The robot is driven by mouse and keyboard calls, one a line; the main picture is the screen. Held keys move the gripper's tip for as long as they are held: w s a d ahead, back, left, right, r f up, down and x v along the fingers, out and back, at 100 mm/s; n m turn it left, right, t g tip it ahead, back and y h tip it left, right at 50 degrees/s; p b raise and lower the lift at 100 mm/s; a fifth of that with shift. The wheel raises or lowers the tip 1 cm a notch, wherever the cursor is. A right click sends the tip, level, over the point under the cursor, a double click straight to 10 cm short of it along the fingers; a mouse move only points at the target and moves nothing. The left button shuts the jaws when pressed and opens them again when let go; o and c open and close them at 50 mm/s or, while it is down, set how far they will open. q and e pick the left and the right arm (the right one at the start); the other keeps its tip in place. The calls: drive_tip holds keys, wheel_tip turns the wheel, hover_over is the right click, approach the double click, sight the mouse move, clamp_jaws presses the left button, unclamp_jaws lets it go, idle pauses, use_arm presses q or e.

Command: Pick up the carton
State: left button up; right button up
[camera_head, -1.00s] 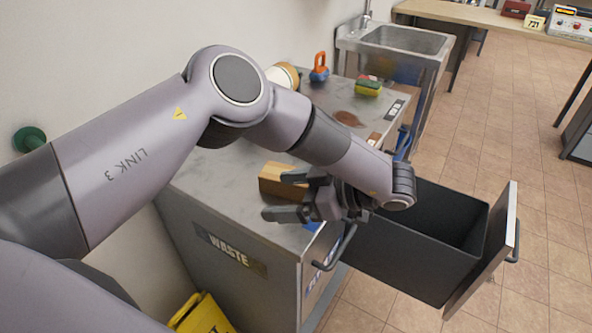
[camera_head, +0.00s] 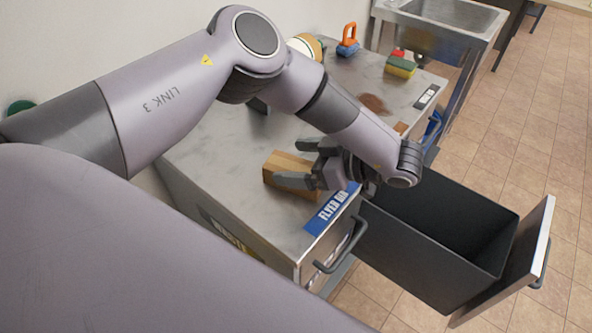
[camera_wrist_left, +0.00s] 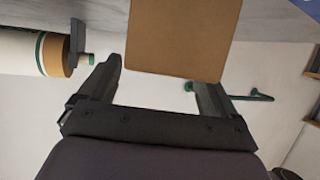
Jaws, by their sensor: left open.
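The carton looks like a small tan-brown block (camera_head: 279,164) lying on the grey metal counter top (camera_head: 215,160). My left gripper (camera_head: 291,163) is open at the block's right end. In the head view, one finger shows on its far side and the other overlaps its near side. In the left wrist view the carton's flat brown face (camera_wrist_left: 185,38) fills the top middle, ahead of the open left gripper (camera_wrist_left: 160,76) with nothing clasped. Whether the fingers touch it cannot be told. The right gripper is not in view.
A pulled-out black bin drawer (camera_head: 405,245) stands open at the right. A yellow-green sponge (camera_head: 400,67), an orange-handled item (camera_head: 348,42) and a white-and-brown cylinder (camera_wrist_left: 30,50) are on the counter. A metal sink (camera_head: 440,14) stands behind. A blue label (camera_head: 333,208) marks the front edge.

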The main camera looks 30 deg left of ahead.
sight(280, 161)
use_arm(q)
drive_tip(key=shift+x, duration=1.55)
drive_tip(key=shift+s, duration=0.1)
drive_tip(key=c, duration=1)
drive_tip(key=shift+c, duration=0.3)
